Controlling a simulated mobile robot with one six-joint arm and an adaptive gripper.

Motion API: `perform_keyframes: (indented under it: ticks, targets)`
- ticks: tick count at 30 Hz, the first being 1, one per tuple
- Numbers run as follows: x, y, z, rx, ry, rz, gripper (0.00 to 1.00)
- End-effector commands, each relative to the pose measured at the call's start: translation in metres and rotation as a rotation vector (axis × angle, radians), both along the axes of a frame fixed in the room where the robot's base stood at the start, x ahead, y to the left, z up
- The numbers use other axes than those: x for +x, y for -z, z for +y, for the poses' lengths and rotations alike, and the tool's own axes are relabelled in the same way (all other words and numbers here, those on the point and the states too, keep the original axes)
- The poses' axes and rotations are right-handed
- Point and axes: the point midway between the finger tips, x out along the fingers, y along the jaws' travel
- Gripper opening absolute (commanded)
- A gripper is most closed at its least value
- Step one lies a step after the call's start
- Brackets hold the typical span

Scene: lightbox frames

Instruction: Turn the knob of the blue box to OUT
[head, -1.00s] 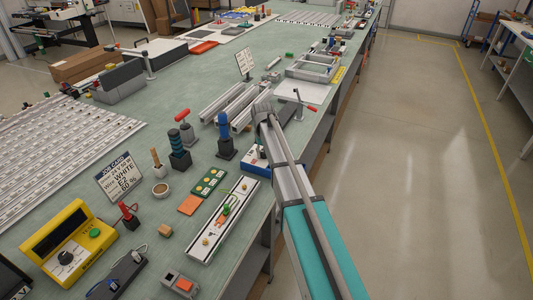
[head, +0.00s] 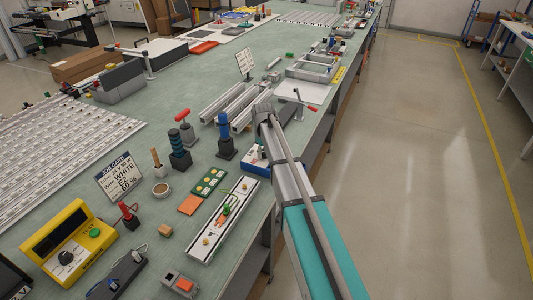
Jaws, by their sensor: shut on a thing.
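The blue box (head: 253,162) sits near the right edge of the green bench, beside my arm. Its top looks pale, and my arm covers its right part. My gripper (head: 263,147) reaches down over the box, partly hidden by my own arm link, and is shut on the knob. The knob itself is hidden, and I cannot read its pointer or the OUT mark from here.
A blue-handled tool in a dark stand (head: 225,138) stands just left of the box. A long white rail (head: 210,243) with small parts lies in front. Aluminium profiles (head: 232,104) lie behind. The floor to the right is clear.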

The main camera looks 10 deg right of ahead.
Motion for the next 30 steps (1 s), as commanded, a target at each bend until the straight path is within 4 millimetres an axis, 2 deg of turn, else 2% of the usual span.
perform_keyframes:
  ticks: [3,4,9,25,30]
  targets:
    - [-0.0026,0.0002,0.0002,0.001,0.001,0.005,0.00]
    - [-0.0025,0.0002,0.0002,0.001,0.001,0.005,0.48]
    - [-0.0017,0.0001,0.0001,0.001,0.002,0.004,0.79]
    - [-0.0002,-0.0004,-0.0003,0.001,0.002,0.000,0.80]
    - [-0.0001,-0.0067,-0.0003,0.000,0.002,0.000,0.80]
